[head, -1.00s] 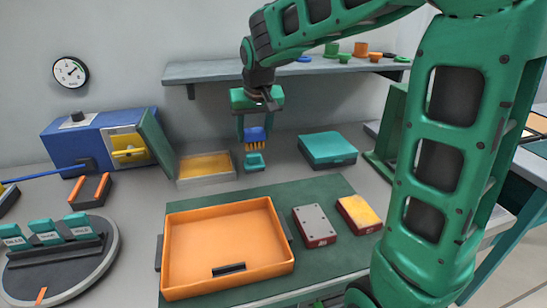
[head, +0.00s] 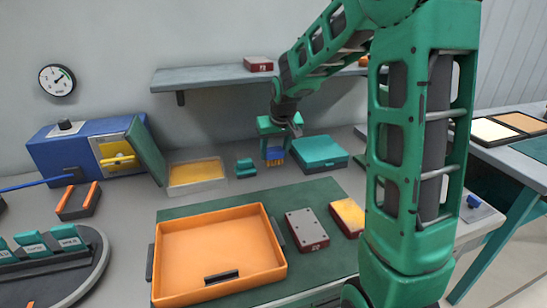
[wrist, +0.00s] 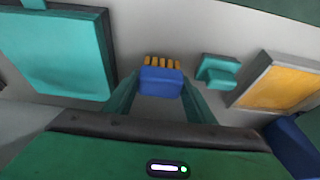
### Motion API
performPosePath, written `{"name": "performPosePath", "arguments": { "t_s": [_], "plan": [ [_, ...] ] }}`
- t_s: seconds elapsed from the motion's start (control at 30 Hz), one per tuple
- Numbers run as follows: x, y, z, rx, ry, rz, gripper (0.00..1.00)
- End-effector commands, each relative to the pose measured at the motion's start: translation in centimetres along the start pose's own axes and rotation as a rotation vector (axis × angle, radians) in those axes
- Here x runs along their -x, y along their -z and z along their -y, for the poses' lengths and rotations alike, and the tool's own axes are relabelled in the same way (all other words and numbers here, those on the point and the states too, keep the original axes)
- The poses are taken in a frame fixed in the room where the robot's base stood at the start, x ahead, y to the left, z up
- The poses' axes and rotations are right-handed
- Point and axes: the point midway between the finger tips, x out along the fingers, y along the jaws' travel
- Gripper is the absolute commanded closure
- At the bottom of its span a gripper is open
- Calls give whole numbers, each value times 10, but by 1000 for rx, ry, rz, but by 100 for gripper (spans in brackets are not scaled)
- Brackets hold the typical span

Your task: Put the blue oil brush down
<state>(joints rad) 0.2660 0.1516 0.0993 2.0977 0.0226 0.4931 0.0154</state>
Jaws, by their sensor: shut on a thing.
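My gripper (head: 274,145) is shut on the blue oil brush (head: 274,153), with the bristles pointing down. In the wrist view the brush's blue block (wrist: 160,82) sits between both fingers, its orange bristles on the far side. In the head view it hangs low over the grey table between the small teal stand (head: 246,168) and the teal box (head: 320,152). Whether the bristles touch the table I cannot tell. The teal stand also shows empty in the wrist view (wrist: 217,72), apart from the brush.
A shallow tray with a yellow inside (head: 197,187) lies left of the stand, beside a blue machine (head: 75,155) with an open door. An orange tray (head: 218,292) and two small blocks are on the green mat in front. A shelf (head: 215,76) runs above.

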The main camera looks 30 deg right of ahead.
Motion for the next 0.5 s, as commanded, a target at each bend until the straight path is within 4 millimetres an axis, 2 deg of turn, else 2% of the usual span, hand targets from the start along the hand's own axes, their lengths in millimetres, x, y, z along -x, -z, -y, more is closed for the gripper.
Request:
{"name": "performPosePath", "arguments": {
  "t_s": [0.13, 0.47, 0.5],
  "plan": [
    [-17, -8, 0, -1, 0, 3, 75],
    [-20, -8, -1, -2, -1, 1, 75],
    [-21, -8, -2, -2, -1, 1, 48]
  ]
}}
